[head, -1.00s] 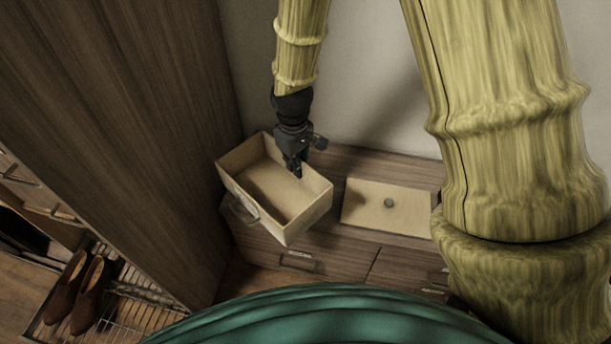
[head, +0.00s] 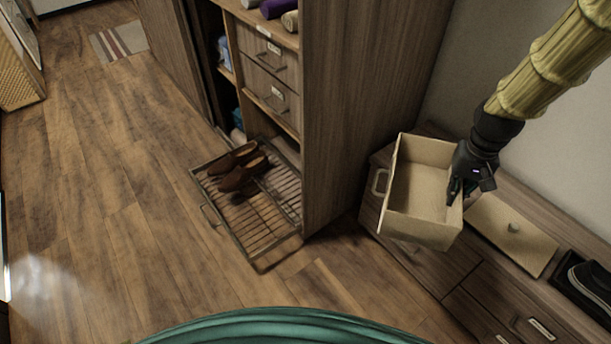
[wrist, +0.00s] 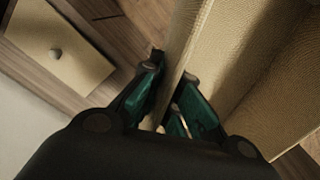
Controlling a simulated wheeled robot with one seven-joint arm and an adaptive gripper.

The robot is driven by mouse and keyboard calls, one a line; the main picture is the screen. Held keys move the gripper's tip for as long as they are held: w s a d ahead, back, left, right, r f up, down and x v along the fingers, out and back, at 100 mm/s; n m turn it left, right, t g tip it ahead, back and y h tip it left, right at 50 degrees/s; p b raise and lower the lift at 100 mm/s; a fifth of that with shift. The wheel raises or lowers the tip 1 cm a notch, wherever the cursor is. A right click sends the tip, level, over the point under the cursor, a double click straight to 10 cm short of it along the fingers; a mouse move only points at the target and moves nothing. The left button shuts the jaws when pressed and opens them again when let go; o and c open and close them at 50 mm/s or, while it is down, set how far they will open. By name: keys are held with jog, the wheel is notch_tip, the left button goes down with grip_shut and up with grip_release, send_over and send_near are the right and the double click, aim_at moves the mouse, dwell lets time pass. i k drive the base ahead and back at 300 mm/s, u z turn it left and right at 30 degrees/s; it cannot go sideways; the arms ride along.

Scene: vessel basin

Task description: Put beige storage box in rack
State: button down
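The beige storage box (head: 400,188) is open-topped, with a handle on its left side in the head view. It is over the left end of the low dresser and sticks out past its front edge; I cannot tell whether it touches the top. My gripper (head: 456,190) is on the box's right wall. In the wrist view, the teal fingers of my gripper (wrist: 170,95) are on both sides of the box's wall (wrist: 188,45). A pulled-out wire rack (head: 262,240) sits low at the wardrobe's foot, holding brown shoes (head: 240,168).
A beige lid with a knob (head: 500,225) lies on the dresser (head: 545,217), near a dark tray with a shoe (head: 592,284). The tall wardrobe side panel (head: 350,110) stands between box and rack. Wooden floor (head: 110,200) left of the rack is clear.

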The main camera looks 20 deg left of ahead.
aim_at(258, 215)
jog(key=k, duration=0.3)
jog(key=u, duration=1.95)
jog(key=i, duration=1.5)
jog(key=z, duration=1.35)
